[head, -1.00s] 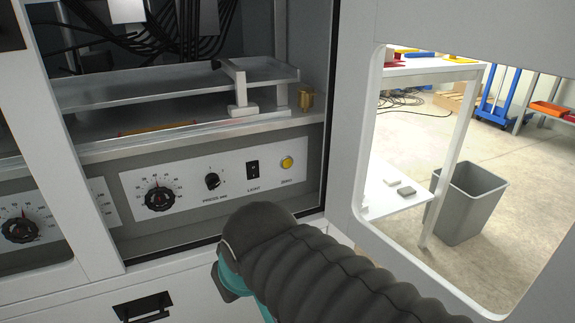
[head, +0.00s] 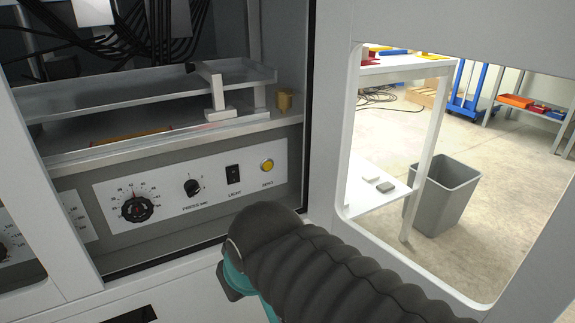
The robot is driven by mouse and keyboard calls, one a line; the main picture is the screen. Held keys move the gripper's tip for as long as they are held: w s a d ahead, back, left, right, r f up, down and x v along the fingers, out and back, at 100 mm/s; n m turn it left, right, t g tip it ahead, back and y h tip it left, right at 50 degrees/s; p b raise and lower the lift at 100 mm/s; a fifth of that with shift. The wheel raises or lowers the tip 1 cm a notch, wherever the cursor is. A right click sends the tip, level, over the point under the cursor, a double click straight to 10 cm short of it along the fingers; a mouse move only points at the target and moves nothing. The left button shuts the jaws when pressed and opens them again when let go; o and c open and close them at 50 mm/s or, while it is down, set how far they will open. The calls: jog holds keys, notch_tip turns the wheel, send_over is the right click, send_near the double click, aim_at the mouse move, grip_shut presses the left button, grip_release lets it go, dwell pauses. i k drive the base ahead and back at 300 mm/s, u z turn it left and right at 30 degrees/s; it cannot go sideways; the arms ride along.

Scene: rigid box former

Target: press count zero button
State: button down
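The yellow round button (head: 267,165) sits at the right end of the white control panel (head: 212,188), with a small label under it that seems to read "ZERO". My arm, in a dark ribbed sleeve, reaches in from the lower right, below the panel. My gripper's fingers are hidden behind the arm. No contact with the button shows.
The panel is recessed in a grey machine frame (head: 325,100), with a metal shelf (head: 170,143) above it. A brass-coloured fitting (head: 285,102) stands at the shelf's right end. Right of the frame are a white table (head: 425,150) and a grey bin (head: 442,195).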

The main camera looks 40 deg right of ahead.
aim_at(267, 165)
jog(key=z, duration=0.9)
jog(key=k, duration=0.65)
jog(key=u, duration=0.05)
